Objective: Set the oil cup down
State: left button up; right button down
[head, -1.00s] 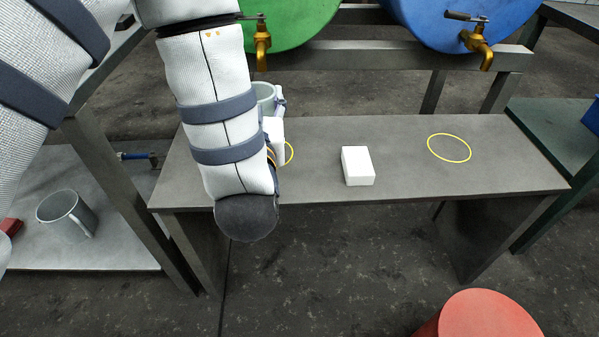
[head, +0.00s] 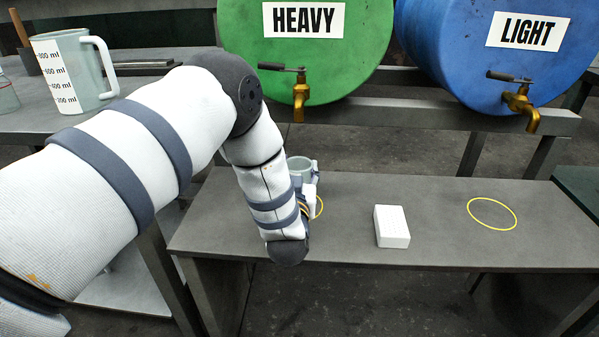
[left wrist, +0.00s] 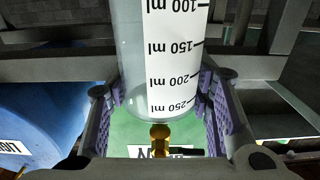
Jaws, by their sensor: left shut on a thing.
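The oil cup (head: 300,166) is a grey-green cup, half hidden behind my left forearm near the bench's left end. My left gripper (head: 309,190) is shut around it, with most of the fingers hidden. In the left wrist view the clear cup with a millilitre scale (left wrist: 175,55) stands between the purple finger pads of my left gripper (left wrist: 160,105). A yellow ring (head: 319,208) on the bench (head: 440,190) is partly hidden by my arm, close to the cup. I cannot tell whether the cup's base touches the bench. My right gripper is not in view.
A white block (head: 392,227) lies right of the cup, and another yellow ring (head: 492,214) is farther right. A green HEAVY barrel (head: 310,60) and a blue LIGHT barrel (head: 480,65) with taps are behind. A measuring jug (head: 75,75) stands at upper left.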

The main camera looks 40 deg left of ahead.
pick_arm(q)
jog(key=shift+r, duration=0.1)
jog(key=o, duration=1.1)
jog(key=shift+f, duration=0.2)
jog(key=shift+r, duration=0.25)
jog(key=p+v, duration=0.1)
jog(key=v, duration=1.1)
jog(key=shift+s, duration=0.1)
